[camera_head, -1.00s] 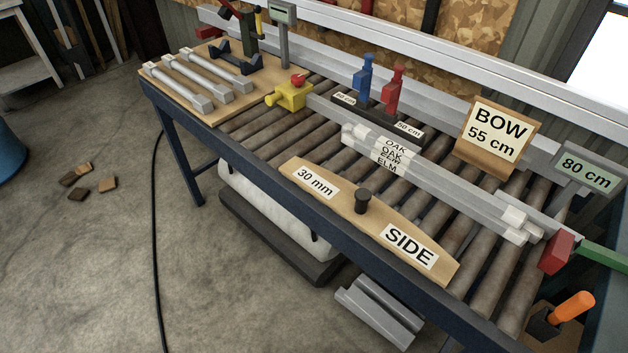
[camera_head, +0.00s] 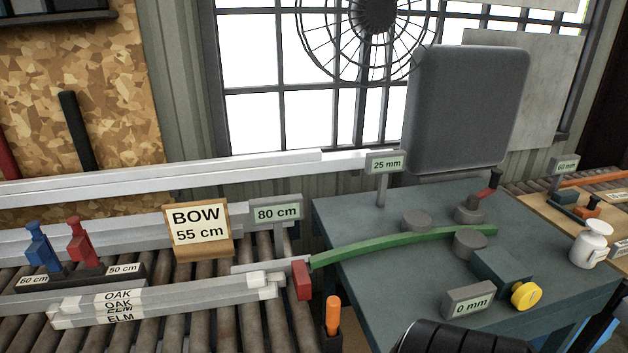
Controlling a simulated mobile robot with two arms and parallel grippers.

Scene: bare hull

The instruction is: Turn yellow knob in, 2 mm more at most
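The yellow knob (camera_head: 526,294) sticks out from the front right of a dark block (camera_head: 500,272) on the teal bench. A grey display reading "0 mm" (camera_head: 468,302) stands just left of the knob. A green bar (camera_head: 400,242) runs between grey round rollers, one roller (camera_head: 470,243) close behind the block. A second display reads "25 mm" (camera_head: 387,164) at the bench's back left. Neither gripper's fingers are in view. A dark ribbed rounded shape shows at the bottom edge, in front of the bench, and nothing touches the knob.
A red clamp (camera_head: 301,280) sits at the green bar's left end. An orange handle (camera_head: 333,314) stands in front of it. A red-tipped lever (camera_head: 487,191) rises behind the rollers. A white jar (camera_head: 591,245) stands to the right. The bench top (camera_head: 350,218) is clear at left.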

